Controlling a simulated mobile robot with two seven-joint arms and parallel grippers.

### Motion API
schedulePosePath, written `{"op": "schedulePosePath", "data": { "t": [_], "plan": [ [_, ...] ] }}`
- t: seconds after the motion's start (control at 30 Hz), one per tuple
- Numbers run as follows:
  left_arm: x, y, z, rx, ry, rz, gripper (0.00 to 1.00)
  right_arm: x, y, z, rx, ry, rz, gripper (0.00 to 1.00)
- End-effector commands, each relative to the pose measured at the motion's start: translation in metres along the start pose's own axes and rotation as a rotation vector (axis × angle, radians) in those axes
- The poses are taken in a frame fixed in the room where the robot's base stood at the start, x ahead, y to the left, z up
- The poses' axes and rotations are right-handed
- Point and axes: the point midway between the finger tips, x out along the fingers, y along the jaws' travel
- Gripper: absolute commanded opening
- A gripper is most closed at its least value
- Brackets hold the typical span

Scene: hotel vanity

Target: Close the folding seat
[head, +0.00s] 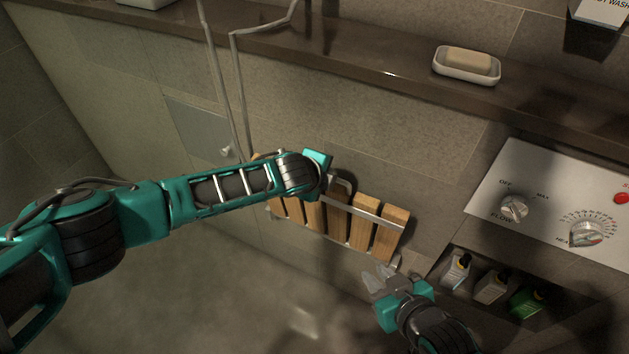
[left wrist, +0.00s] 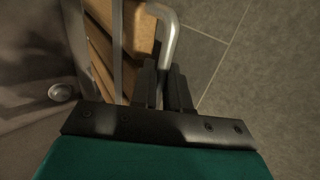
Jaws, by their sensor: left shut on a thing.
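The folding seat (head: 362,229) has several wooden slats on a pale metal frame, low against the tiled wall in the head view. Its exact tilt is hard to judge. Its slats (left wrist: 137,40) and a bent metal bar (left wrist: 168,37) also show in the left wrist view. My left gripper (left wrist: 165,84) is shut on this bar. In the head view my left arm covers the seat's left part, and the left fingers are hidden. My right gripper (head: 380,279) is open and empty, just below the seat's right end and apart from it.
A dark ledge (head: 350,62) with a soap dish (head: 467,66) runs above the seat. A control panel (head: 555,205) and a niche with several bottles (head: 491,288) are at right. A metal hose (head: 240,95) hangs at left. The floor (head: 250,300) below is clear.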

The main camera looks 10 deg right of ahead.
Motion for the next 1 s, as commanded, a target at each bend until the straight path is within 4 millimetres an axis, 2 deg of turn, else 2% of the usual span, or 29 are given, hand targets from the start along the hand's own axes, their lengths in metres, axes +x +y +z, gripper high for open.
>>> {"op": "schedulePosePath", "data": {
  "t": [0.03,0.73,0.77,0.8,0.9,1.0],
  "plan": [
    [0.0046,0.0067,0.0,-0.003,-0.006,0.026,0.0,0.001,-0.0001,0.0014,0.0,0.0,0.0,0.23],
    [0.0094,0.0016,-0.0026,-0.008,-0.006,0.066,0.0,0.0014,-0.0001,0.0023,0.0,0.0,0.0,0.23],
    [0.0094,0.0016,-0.0026,-0.008,-0.006,0.066,0.17,0.0014,-0.0001,0.0023,0.0,0.0,0.0,0.23],
    [0.0093,0.0016,-0.0026,-0.007,-0.006,0.065,0.21,0.0014,-0.0001,0.0024,0.0,0.0,0.0,0.23],
    [0.0093,0.0013,-0.0027,-0.007,-0.005,0.065,0.3,0.0014,-0.0001,0.0024,0.0,-0.001,0.0,0.23],
    [0.0092,0.0011,-0.0028,-0.006,-0.005,0.064,0.3,0.0013,-0.0001,0.0024,0.0,-0.001,0.0,0.23]
  ]
}}
